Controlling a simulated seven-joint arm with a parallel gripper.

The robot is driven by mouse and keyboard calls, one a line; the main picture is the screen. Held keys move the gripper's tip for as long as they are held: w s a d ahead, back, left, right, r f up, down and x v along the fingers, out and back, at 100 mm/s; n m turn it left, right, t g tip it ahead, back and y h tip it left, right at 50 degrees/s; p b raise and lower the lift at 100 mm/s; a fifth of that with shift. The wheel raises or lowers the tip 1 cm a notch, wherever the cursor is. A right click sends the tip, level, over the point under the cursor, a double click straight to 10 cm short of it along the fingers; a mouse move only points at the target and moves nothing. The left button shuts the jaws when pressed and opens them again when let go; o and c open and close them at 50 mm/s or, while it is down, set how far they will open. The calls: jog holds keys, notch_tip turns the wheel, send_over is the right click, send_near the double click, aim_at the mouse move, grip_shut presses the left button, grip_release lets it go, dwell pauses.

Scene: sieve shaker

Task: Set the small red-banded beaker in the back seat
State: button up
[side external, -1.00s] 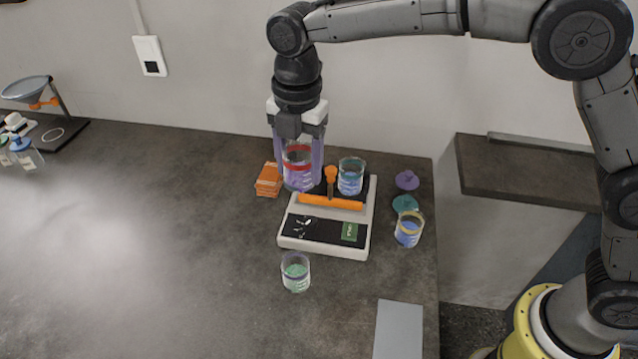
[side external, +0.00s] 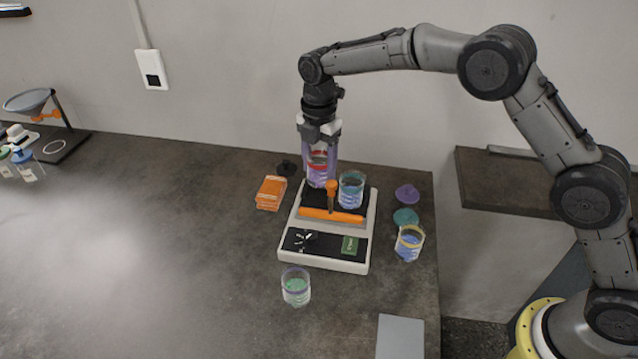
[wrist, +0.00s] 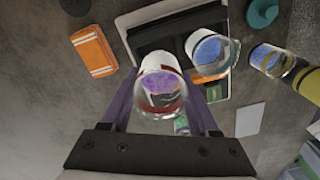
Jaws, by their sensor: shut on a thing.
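The red-banded beaker (side external: 319,160) holds purple contents and is between the purple fingers of my gripper (side external: 318,165), which is shut on it. It also shows in the wrist view (wrist: 162,88). It is upright over the back left of the shaker's dark platform; I cannot tell whether its base touches. The shaker (side external: 325,262) is a white-framed device with an orange clamp bar (side external: 332,214) and upright orange knob. A teal-banded beaker with blue contents (side external: 351,190) stands on the platform just right of the held beaker. The back seat itself is partly hidden by the held beaker.
A yellow-banded beaker (side external: 409,242) stands right of the shaker, near teal (side external: 405,216) and purple (side external: 407,193) lids. A green-filled beaker (side external: 296,287) stands in front. The table's left side is mostly clear.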

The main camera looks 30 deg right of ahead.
aim_at(319, 183)
jog(key=shift+f, duration=2.5)
jog(key=shift+f, duration=0.1)
jog(key=o, duration=1.2)
jog(key=shift+c, duration=0.2)
